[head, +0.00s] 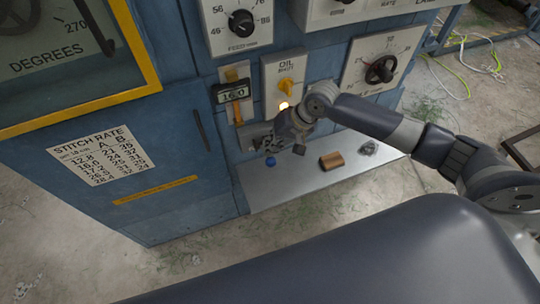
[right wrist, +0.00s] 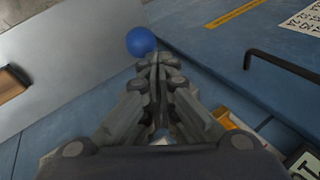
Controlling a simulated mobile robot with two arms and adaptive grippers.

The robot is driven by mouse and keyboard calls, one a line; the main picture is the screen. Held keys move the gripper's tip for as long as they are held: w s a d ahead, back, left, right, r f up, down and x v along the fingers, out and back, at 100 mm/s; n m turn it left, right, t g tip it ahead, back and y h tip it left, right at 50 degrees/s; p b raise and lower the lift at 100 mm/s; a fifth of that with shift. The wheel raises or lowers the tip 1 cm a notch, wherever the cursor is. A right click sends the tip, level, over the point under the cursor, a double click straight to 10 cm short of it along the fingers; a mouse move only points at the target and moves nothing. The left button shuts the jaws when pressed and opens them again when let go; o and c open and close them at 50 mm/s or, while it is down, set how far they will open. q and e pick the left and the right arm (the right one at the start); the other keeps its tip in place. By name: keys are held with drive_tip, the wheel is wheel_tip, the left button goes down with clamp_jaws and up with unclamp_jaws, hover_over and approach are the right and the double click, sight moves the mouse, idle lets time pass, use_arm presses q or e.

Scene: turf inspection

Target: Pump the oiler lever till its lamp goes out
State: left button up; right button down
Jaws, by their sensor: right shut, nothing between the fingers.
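In the right wrist view the blue ball (right wrist: 140,41) lies just beyond the fingertips. My right gripper (head: 272,145) is shut and empty, close to the ball; contact cannot be told. My left gripper is not in view.
A 16.0 display (head: 233,92) and a dark door handle (head: 201,131) are left of my arm. A dial (head: 381,69) is right.

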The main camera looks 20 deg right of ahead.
sight(274, 163)
drive_tip(key=shift+s+f, duration=0.45)
drive_tip(key=shift+f, duration=0.55)
drive_tip(key=shift+s+f, duration=0.5)
drive_tip(key=shift+f, duration=0.45)
drive_tip(key=shift+s+f, duration=0.45)
drive_tip(key=shift+f, duration=0.55)
idle(2.5)
drive_tip(key=shift+r, duration=0.15)
drive_tip(key=w+r+p, duration=0.3)
drive_tip(key=r+p, duration=0.3)
drive_tip(key=shift+w+r, duration=0.2)
drive_tip(key=shift+r, duration=0.15)
idle(0.6)
drive_tip(key=shift+r, duration=0.1)
drive_tip(key=r+p, duration=0.1)
drive_tip(key=w+r+p, duration=0.1)
drive_tip(key=r, duration=0.1)
drive_tip(key=w+r+p, duration=0.1)
drive_tip(key=shift+a+r+p, duration=0.1)
drive_tip(key=shift+r+p, duration=0.05)
drive_tip(key=shift+p, duration=0.2)
